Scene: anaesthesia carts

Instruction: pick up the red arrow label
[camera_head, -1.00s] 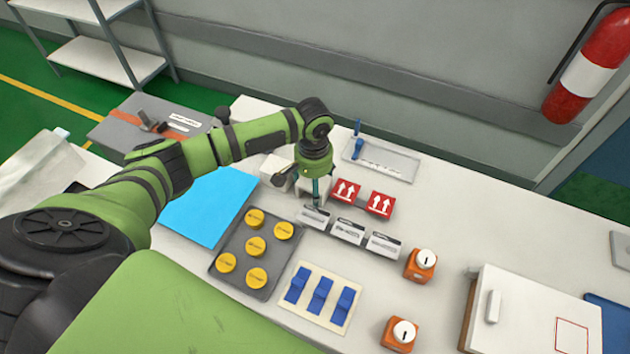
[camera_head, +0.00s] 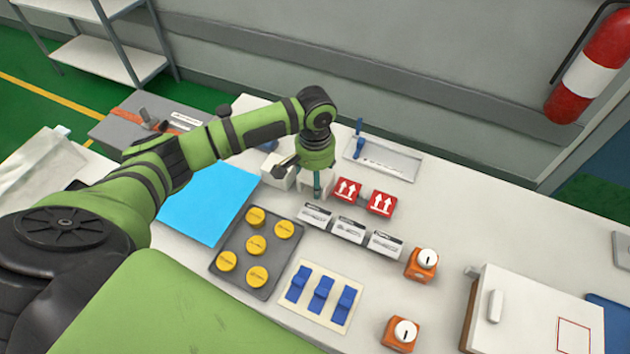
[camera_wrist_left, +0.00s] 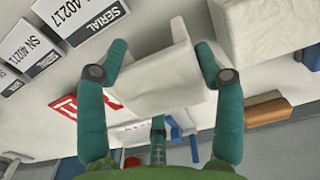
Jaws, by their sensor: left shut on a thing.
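Two red labels with white upward arrows, the left one (camera_head: 348,190) and the right one (camera_head: 381,204), sit side by side in the middle of the white worktop. My left gripper (camera_head: 317,194) points down just left of them, off both red labels. In the left wrist view its two fingers (camera_wrist_left: 162,48) are on either side of a white block (camera_wrist_left: 160,75), shut on it. The block's far faces are hidden, and I cannot tell whether it is clear of the worktop. A red label (camera_wrist_left: 66,106) shows beyond the left finger. My right gripper is out of view.
White serial labels (camera_head: 348,230) stand in a row in front of the red ones. A shallow tray (camera_head: 395,164) lies behind; the right worktop is partly clear.

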